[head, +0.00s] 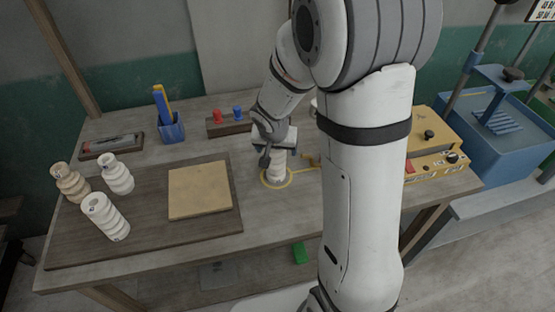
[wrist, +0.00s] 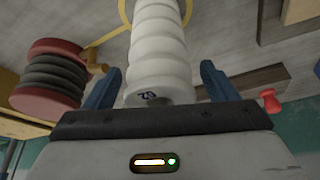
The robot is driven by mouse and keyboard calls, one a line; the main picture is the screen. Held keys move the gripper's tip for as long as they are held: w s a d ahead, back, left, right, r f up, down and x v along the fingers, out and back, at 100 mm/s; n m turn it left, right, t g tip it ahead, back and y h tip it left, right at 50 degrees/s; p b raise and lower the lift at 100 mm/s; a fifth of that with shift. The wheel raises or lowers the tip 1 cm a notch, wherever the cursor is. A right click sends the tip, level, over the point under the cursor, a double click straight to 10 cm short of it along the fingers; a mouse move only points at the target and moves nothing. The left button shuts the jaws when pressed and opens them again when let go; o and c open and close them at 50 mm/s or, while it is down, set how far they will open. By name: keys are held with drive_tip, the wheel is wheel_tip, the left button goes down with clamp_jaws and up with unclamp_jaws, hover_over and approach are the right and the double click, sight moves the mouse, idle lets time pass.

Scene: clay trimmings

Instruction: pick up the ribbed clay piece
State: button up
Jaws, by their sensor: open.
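A white ribbed clay piece (head: 279,169) stands upright in a yellow ring marked on the table, below my gripper (head: 274,148). In the wrist view this piece (wrist: 160,50) fills the space between the two blue fingers, with a small dark mark on its near end. My gripper (wrist: 161,68) is open, one finger on each side of the piece, with visible gaps. Three similar ribbed pieces stand at the left: a tan one (head: 70,184), a whitish one (head: 117,175) and a larger whitish one (head: 105,217).
A tan board (head: 200,189) lies on a dark mat. A blue pen holder (head: 171,129), a block with red and blue knobs (head: 229,126) and a tray (head: 112,147) stand behind. A yellow machine (head: 428,140) is at right. In the wrist view, a red-and-black ribbed object (wrist: 52,76) is left.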

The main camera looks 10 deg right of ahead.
drive_tip(key=shift+c, duration=0.5)
drive_tip(key=shift+r, duration=0.1)
drive_tip(key=c, duration=1.5)
